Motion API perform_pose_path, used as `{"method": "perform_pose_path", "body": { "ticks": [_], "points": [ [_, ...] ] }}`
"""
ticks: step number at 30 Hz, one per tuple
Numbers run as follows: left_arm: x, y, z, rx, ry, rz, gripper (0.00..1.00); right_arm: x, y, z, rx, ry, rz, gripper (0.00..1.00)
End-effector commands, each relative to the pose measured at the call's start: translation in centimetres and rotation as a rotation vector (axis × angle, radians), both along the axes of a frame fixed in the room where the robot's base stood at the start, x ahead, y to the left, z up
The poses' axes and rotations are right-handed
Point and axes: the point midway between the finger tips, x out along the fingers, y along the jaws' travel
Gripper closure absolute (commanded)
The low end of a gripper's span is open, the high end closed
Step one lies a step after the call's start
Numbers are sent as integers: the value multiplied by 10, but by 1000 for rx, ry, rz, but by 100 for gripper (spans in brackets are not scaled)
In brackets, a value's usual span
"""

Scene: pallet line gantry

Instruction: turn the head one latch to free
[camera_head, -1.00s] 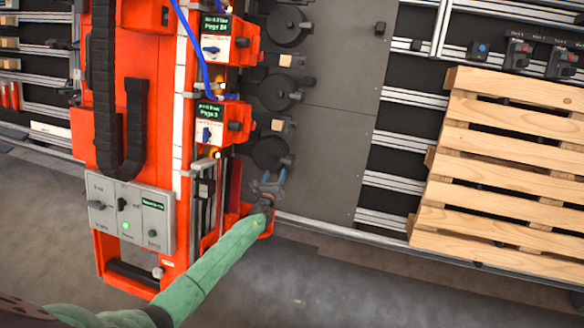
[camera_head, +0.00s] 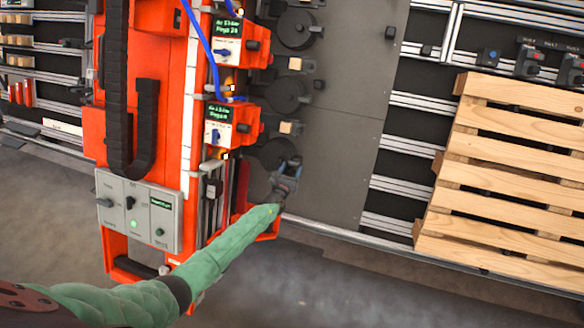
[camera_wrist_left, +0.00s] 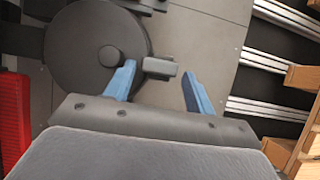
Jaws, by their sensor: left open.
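My left gripper (camera_head: 287,168) is open and empty at the lowest dark round disc (camera_head: 268,156), beside the orange machine (camera_head: 148,55). In the left wrist view, its two blue fingers (camera_wrist_left: 158,84) stand apart. A small grey block-like handle (camera_wrist_left: 160,67) at the right side of the large dark disc (camera_wrist_left: 92,45) shows between the fingertips, nearer the left one. I cannot tell whether either finger touches it. No label showing which part is the head one latch can be read. My right gripper is not in view.
Two more dark discs (camera_head: 286,95) sit above, with small tan blocks (camera_head: 291,127) beside them. A grey control box (camera_head: 139,215) is on the machine's lower left. A wooden pallet (camera_head: 510,185) stands at the right. The grey panel (camera_head: 345,140) between is bare.

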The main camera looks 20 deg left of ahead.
Motion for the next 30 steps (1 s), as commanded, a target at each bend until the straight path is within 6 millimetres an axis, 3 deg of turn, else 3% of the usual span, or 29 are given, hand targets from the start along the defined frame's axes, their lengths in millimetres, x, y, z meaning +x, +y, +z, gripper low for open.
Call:
{"method": "perform_pose_path", "body": {
  "ticks": [6,17,23,30],
  "points": [
    [14,0,0,1,0,0,45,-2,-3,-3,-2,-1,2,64],
    [17,0,0,0,0,0,45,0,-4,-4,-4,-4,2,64],
    [17,0,0,0,0,0,77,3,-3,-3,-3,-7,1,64],
    [17,-1,0,-15,0,9,77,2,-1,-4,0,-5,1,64]
  ]
}}
